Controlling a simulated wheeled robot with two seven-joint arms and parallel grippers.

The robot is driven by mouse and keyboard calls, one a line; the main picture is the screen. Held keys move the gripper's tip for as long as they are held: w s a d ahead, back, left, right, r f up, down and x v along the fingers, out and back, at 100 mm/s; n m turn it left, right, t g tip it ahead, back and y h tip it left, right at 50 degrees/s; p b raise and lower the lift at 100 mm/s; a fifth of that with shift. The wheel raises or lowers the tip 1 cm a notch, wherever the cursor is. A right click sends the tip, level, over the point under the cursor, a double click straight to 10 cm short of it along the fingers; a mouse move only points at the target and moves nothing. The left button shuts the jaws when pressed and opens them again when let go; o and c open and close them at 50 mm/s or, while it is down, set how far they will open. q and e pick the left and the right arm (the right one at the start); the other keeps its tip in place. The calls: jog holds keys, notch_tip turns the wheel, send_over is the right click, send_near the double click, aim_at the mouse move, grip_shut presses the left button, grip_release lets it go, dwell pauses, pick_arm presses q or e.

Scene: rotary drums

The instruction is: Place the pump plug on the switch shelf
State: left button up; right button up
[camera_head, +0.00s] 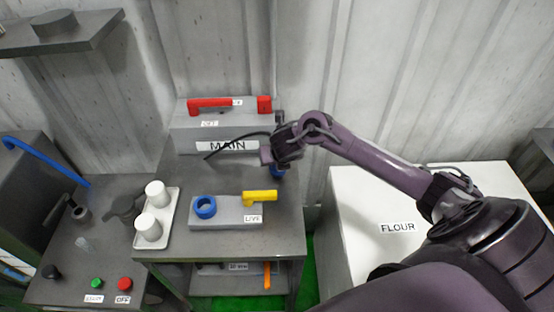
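My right gripper (272,157) reaches in from the right, over the right back edge of the grey switch shelf (272,238). Its fingers are small and dark here. A blue part (277,172), possibly the pump plug, shows just below them; I cannot tell whether they grip it. A thin black cable (232,143) curves left from the gripper in front of the MAIN box (187,139). A blue ring (205,207) sits on the LIVE box (229,216), beside a yellow handle (260,196). My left gripper is not in view.
A white tray (170,211) with two white cups stands on the shelf's left. A red handle (212,103) tops the MAIN box. A lower shelf (225,283) holds an orange-handled box. A white FLOUR box (350,215) stands right; a button panel (60,290) stands left.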

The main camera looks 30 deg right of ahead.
pick_arm(q)
jog(key=shift+a, duration=0.25)
pick_arm(e)
jog(key=shift+f, duration=0.15)
jog(key=o, duration=1)
pick_arm(q)
jog(key=shift+a+f, duration=0.1)
jog(key=shift+f, duration=0.05)
pick_arm(e)
jog(key=shift+r, duration=0.25)
pick_arm(q)
notch_tip(320, 180, up, 4)
jog(key=p, duration=0.4)
pick_arm(e)
jog(key=v, duration=1.2)
